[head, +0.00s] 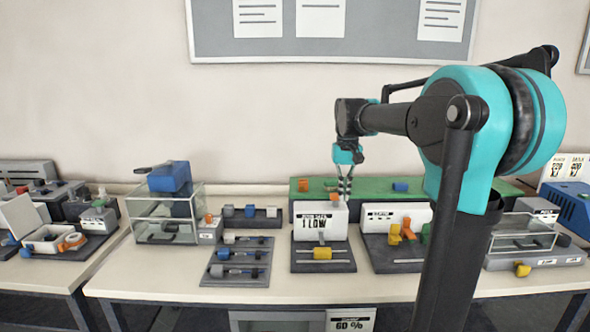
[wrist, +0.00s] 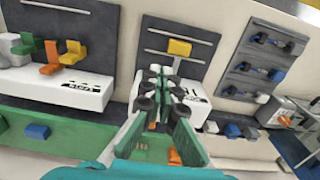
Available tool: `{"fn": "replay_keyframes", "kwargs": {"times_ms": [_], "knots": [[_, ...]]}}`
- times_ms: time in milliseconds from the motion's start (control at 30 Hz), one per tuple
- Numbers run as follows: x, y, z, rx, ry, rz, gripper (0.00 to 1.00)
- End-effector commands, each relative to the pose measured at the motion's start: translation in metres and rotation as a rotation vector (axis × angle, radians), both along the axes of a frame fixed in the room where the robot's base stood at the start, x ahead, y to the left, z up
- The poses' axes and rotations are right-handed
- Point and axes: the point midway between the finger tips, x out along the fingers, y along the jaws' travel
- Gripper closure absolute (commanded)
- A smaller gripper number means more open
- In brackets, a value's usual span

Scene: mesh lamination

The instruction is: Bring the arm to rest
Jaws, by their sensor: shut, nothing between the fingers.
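My gripper (head: 345,187) hangs at the end of my black and teal arm, fingers pointing down. It is shut and empty. In the head view it is just above and behind the white block marked "1 LOW" (head: 320,218), in front of the green strip (head: 415,185). In the wrist view the closed fingers (wrist: 157,92) lie over the same white block (wrist: 192,96). I cannot tell whether the fingertips touch anything there.
A dark tray with a yellow piece (head: 322,253) stands before the block. Right of it is a stand with orange and yellow parts (head: 402,233). A glass box (head: 165,222) with a blue block on top (head: 170,177) stands left. The table's front edge (head: 250,293) is bare.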

Motion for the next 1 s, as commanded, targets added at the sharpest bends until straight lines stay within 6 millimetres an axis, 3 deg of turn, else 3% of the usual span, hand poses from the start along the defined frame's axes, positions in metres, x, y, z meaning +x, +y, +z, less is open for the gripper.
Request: {"fn": "replay_keyframes", "kwargs": {"times_ms": [267,567,767,1000], "knots": [[-0.014,-0.004,-0.020,0.002,-0.028,-0.001,1.00],[-0.047,-0.014,-0.066,0.007,-0.094,-0.001,1.00],[-0.090,-0.023,-0.116,0.009,-0.168,-0.002,1.00],[-0.180,-0.036,-0.204,0.007,-0.300,-0.003,1.00]]}}
